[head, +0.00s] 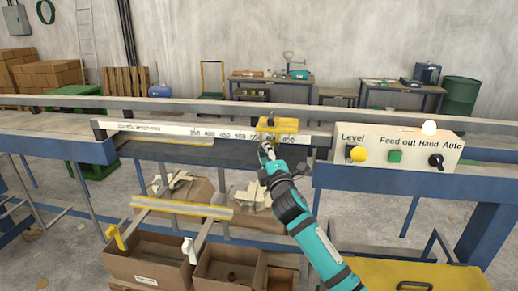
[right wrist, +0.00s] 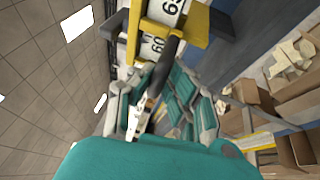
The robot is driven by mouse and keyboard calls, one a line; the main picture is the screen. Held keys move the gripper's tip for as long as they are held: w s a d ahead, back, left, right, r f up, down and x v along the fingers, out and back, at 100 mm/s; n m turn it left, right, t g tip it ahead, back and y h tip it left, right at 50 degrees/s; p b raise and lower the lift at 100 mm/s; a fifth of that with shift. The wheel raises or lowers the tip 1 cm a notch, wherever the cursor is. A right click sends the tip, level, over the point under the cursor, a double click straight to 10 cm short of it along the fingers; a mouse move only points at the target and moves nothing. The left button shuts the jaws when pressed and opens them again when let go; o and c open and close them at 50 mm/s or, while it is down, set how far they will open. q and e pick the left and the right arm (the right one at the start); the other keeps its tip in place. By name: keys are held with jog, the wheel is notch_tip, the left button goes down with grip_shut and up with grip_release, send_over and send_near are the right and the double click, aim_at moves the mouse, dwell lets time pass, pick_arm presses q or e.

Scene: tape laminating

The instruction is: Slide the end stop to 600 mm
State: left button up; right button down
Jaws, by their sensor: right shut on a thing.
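The yellow end stop (head: 288,125) sits on the white length scale (head: 170,129), right of the printed 500 and about where the 550 mark ends. It covers the scale behind it. In the right wrist view the end stop (right wrist: 208,22) shows close up, with digits beginning 60 and 65 beside its yellow parts. My right gripper (head: 266,151) is at the lower front of the end stop. In the right wrist view its fingers (right wrist: 150,85) are shut on the end stop's dark handle (right wrist: 172,52). The exact reading at the stop's edge is hidden. My left gripper is out of view.
A control box (head: 398,147) with a yellow knob, green button and black switch stands right of the scale. Cardboard boxes (head: 150,262) and a yellow-edged bar (head: 183,208) lie below the rail. The scale is clear left of the stop.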

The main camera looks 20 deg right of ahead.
jog(key=shift+s+d+r, duration=0.2)
jog(key=shift+d+r, duration=0.2)
jog(key=shift+r, duration=0.15)
jog(key=c, duration=1.3)
grip_release()
jog(key=shift+s+f, duration=0.1)
jog(key=shift+c, duration=0.2)
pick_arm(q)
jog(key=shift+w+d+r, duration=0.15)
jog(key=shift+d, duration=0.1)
pick_arm(e)
jog(key=shift+f, duration=0.1)
jog(key=shift+f, duration=0.1)
jog(key=shift+s+a+f, duration=0.1)
jog(key=shift+s, duration=0.15)
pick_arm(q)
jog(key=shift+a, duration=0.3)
pick_arm(e)
jog(key=v, duration=1.1)
jog(key=shift+s, duration=0.25)
jog(key=shift+f, duration=0.1)
